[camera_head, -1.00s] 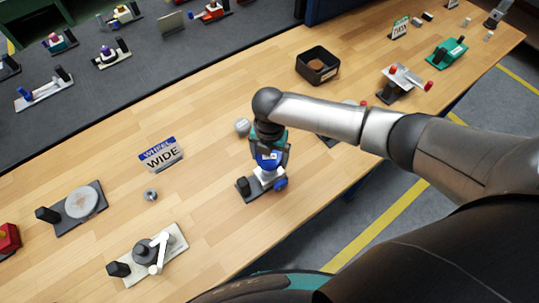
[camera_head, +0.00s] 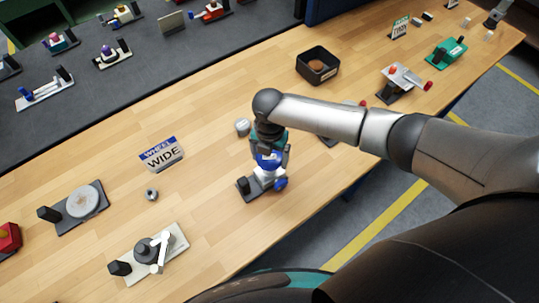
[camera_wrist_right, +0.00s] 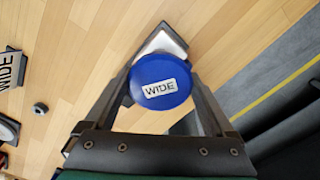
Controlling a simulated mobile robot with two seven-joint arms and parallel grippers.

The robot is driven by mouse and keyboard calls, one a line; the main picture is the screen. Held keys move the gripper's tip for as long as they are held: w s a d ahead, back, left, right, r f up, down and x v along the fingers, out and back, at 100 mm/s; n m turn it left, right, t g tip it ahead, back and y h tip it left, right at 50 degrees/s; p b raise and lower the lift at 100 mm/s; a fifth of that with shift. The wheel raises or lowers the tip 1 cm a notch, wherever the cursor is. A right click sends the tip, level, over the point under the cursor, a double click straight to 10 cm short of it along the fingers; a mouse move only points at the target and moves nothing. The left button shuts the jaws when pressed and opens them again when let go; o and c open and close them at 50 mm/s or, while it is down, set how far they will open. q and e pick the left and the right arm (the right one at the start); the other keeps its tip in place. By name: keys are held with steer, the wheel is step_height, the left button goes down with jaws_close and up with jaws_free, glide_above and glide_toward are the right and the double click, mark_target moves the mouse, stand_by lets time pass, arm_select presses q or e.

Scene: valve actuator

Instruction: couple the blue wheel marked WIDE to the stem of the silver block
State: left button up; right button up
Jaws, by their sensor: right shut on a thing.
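My right gripper (camera_head: 270,155) points down near the table's front edge. It is shut on the blue wheel marked WIDE (camera_head: 267,162), which also shows in the right wrist view (camera_wrist_right: 161,82) between the two fingers, its label facing the camera. The wheel is directly over the silver block (camera_head: 265,179), whose pale corner shows behind it in the right wrist view (camera_wrist_right: 162,42). The wheel hides the stem, so I cannot tell whether it is seated on it. My left gripper is not in view.
A WHEEL WIDE sign (camera_head: 161,154) stands to the left. A metal nut (camera_head: 152,195), a pale block with a white lever (camera_head: 148,255) and a grey disc on a plate (camera_head: 82,203) lie nearer the left. A black bin (camera_head: 318,66) is behind. Bare wood separates them.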

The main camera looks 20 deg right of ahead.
steer(key=shift+f+b, duration=0.45)
steer(key=shift+f, duration=0.15)
stand_by(0.5)
steer(key=shift+r, duration=0.15)
steer(key=shift+r+p, duration=0.45)
steer(key=shift+w, duration=0.15)
stand_by(0.4)
steer(key=shift+f+b, duration=0.4)
steer(key=shift+f, duration=0.15)
stand_by(0.9)
steer(key=shift+r, duration=0.2)
steer(key=shift+r+p, duration=0.35)
steer(key=shift+p, duration=0.05)
